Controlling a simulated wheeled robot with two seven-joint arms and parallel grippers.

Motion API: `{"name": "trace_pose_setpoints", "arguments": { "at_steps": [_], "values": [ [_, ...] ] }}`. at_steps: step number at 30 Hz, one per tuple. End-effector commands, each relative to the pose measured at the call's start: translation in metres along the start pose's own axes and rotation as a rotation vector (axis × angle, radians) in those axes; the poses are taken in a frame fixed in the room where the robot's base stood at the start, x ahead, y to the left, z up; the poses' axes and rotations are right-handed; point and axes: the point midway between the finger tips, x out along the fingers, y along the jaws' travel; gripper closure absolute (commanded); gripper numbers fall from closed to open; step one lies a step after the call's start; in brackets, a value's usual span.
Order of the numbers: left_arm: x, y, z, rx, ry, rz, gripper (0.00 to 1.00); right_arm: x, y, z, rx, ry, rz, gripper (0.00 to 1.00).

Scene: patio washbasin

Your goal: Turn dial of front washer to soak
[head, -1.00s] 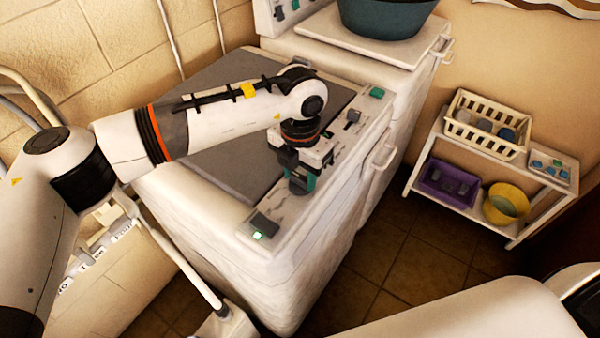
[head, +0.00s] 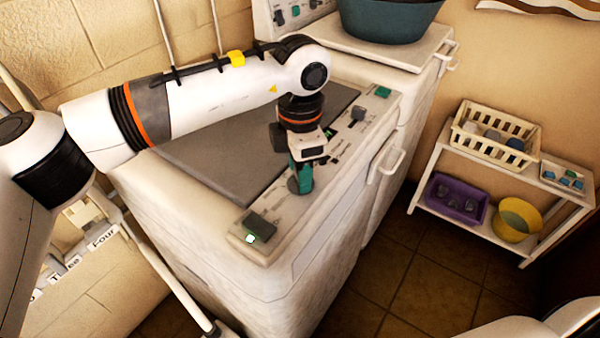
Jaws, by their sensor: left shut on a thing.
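The front washer (head: 215,245) stands in the middle, with a grey lid and a pale control panel along its right side. My left gripper (head: 300,180) points down at the near part of this panel. It is shut on a dial (head: 299,186), whose round base shows below the fingers. The fingers and wrist hide most of the dial and the print around it, so I cannot tell which setting it points to. My right gripper is not in view.
Other controls on the panel are a dark switch with a green light (head: 259,228), a dark knob (head: 357,114) and a green button (head: 383,92). A second washer behind carries a blue-green basin (head: 390,18). A shelf (head: 440,150) with baskets stands right. Tiled floor between is clear.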

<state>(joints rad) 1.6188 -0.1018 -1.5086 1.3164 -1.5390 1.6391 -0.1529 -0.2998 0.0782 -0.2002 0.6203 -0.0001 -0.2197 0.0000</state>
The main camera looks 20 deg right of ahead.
Motion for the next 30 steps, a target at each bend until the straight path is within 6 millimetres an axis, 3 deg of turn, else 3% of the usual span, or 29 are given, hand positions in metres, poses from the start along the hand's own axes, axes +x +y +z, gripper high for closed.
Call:
{"name": "trace_pose_setpoints", "arguments": {
  "at_steps": [17, 18, 21, 30],
  "values": [
    [-0.0018, -0.0005, -0.0008, 0.033, 0.005, -0.001, 0.79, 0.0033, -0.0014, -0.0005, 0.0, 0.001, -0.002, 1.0],
    [-0.0018, -0.0005, -0.0008, 0.033, 0.005, -0.001, 0.5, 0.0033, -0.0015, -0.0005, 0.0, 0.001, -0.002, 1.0],
    [-0.0014, -0.0005, -0.0006, 0.033, 0.004, -0.001, 0.35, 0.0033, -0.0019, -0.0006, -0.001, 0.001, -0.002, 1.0],
    [-0.0019, -0.0004, -0.0003, 0.033, 0.002, -0.001, 0.35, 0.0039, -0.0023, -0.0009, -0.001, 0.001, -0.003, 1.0]
  ]
}}
